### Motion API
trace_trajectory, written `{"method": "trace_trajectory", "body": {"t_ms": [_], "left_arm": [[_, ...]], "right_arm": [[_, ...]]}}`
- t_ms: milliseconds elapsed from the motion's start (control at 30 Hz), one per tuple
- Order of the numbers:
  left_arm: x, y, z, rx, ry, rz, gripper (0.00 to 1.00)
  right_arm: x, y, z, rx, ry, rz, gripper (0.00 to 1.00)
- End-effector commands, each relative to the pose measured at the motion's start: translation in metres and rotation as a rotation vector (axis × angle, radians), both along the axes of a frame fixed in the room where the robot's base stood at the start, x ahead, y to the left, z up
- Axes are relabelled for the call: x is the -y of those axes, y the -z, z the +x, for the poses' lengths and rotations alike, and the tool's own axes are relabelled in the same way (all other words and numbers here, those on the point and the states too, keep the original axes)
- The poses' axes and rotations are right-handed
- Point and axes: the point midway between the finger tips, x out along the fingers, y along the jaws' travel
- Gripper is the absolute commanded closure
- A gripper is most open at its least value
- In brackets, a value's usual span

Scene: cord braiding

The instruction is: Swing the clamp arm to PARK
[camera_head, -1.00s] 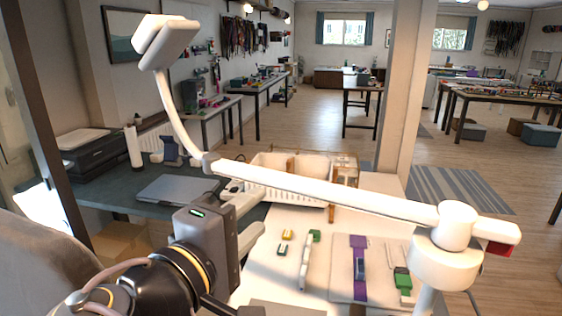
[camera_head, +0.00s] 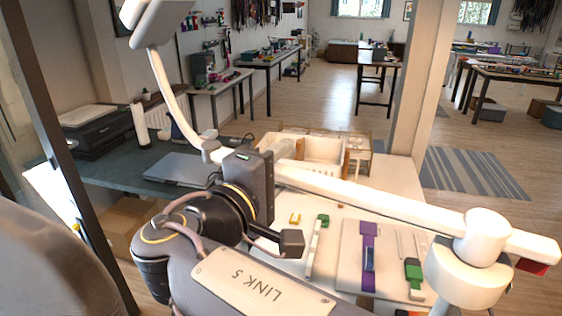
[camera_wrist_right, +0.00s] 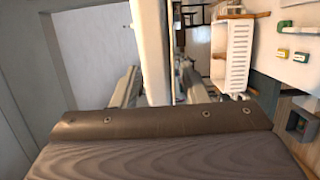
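The white clamp arm (camera_head: 375,201) stretches across the table from a round pivot (camera_head: 484,250) at the right to a joint at the left. A curved neck rises from that joint to a pale block-shaped head (camera_head: 158,18), cut by the top edge. My right gripper (camera_head: 276,150) is at the clamp arm's left part, its body in front of the bar. In the right wrist view, its two fingers (camera_wrist_right: 158,80) stand apart, with the white bar (camera_wrist_right: 150,45) between them. Contact cannot be told. No PARK mark is readable. My left gripper is not in view.
A white slotted basket (camera_head: 318,151) stands behind the bar. A purple strap (camera_head: 368,242), a green-ended tool (camera_head: 414,275) and small clips lie on the pale table below it. A laptop (camera_head: 180,169) lies on the dark desk at left. A post (camera_head: 420,80) stands behind.

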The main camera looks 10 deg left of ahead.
Motion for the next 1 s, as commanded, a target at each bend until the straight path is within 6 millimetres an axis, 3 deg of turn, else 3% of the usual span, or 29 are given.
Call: {"method": "trace_trajectory", "body": {"t_ms": [200, 533, 1000], "left_arm": [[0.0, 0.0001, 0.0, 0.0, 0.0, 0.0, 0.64], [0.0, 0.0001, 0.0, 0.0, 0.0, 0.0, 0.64], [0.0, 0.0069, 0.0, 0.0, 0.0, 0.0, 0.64]], "right_arm": [[0.0002, 0.0003, 0.0006, 0.0, 0.0, 0.0, 0.6], [0.0001, 0.0003, 0.0003, 0.0, 0.0, -0.001, 1.0], [-0.0027, 0.0019, -0.0059, -0.001, -0.03, 0.001, 1.0]]}}
